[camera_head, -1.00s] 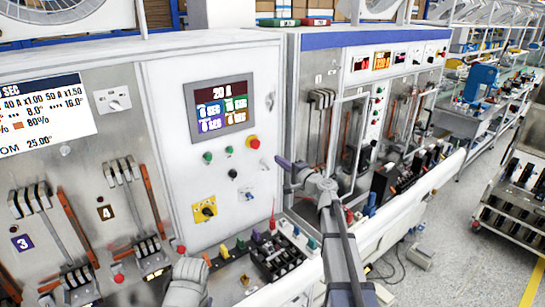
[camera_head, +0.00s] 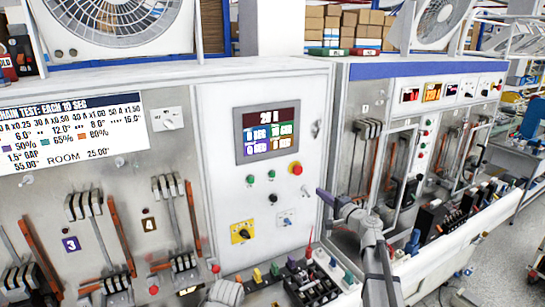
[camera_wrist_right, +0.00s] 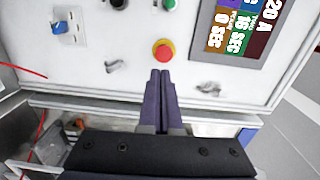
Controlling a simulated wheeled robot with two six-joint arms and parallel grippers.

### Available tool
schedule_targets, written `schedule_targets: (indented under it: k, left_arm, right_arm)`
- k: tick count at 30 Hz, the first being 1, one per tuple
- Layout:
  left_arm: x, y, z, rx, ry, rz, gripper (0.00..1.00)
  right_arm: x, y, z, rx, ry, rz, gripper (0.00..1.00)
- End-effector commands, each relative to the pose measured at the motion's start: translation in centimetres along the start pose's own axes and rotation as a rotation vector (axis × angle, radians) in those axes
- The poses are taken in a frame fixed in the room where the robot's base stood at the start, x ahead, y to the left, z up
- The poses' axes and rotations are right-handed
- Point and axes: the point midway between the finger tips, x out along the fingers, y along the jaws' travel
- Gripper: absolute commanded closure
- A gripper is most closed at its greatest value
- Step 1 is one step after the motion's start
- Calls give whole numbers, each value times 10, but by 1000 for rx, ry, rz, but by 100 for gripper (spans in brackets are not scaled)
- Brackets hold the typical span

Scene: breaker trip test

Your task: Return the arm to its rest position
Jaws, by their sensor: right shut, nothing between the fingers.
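My right gripper (camera_head: 322,193) has dark purple fingers and reaches in from the lower right in the head view. It is shut and empty, in front of the right edge of the white control panel (camera_head: 220,165). In the wrist view its closed fingers (camera_wrist_right: 160,78) point at the panel, with the tips just below the red button (camera_wrist_right: 162,52) in the picture. I cannot tell the gap to the panel. The red button (camera_head: 296,168) also shows in the head view, left of and above the gripper. My left gripper is not seen.
A bench ledge with a black terminal block (camera_head: 312,284) lies below the gripper. Lever stations stand at left; a second cabinet (camera_head: 345,110) stands at right. Open floor (camera_head: 500,265) shows at far right.

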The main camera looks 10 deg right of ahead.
Motion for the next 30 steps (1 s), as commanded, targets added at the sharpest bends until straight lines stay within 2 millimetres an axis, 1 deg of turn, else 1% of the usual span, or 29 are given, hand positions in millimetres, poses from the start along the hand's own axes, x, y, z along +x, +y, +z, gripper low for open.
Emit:
schedule_targets:
  k: [1,2,3,5,6,8,9,10,11,12,14,15,17,18,20,21,23,24,27,30]
  left_arm:
    - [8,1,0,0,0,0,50]
    - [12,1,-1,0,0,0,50]
    - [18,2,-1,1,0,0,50]
    - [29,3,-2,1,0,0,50]
    - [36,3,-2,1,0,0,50]
    - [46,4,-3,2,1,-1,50]
    - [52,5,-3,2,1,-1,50]
    - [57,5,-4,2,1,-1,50]
    - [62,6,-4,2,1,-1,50]
    - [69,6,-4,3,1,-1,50]
    - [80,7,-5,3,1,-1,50]
    - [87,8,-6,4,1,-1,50]
    - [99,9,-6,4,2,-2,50]
    - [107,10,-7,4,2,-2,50]
    - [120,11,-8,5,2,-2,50]
    - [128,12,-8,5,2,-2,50]
    - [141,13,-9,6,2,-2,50]
    - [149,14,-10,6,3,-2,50]
    - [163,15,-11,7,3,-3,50]
    - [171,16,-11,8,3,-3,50]
  right_arm:
    - [2,13,19,-24,-35,20,100]
    - [3,20,32,-44,-61,38,100]
    - [4,33,53,-77,-105,65,100]
    - [5,56,89,-136,-181,117,100]
    - [4,72,114,-179,-237,156,100]
    - [0,98,151,-246,-322,217,100]
    - [-5,116,174,-291,-379,259,100]
    - [-9,129,191,-325,-421,291,100]
    - [-14,143,208,-359,-463,324,100]
    - [-22,162,229,-405,-520,370,100]
    - [-38,191,259,-477,-606,442,100]
    - [-50,211,278,-527,-664,493,100]
    - [-71,241,303,-604,-750,574,100]
    - [-87,262,318,-658,-807,633,100]
    - [-113,292,336,-742,-890,726,100]
    - [-132,310,346,-800,-942,792,100]
    - [-160,336,356,-886,-1014,893,100]
    - [-178,350,360,-942,-1053,961,100]
    - [-215,374,361,-1057,-1122,1108,100]
    - [-240,385,357,-1138,-1157,1218,100]
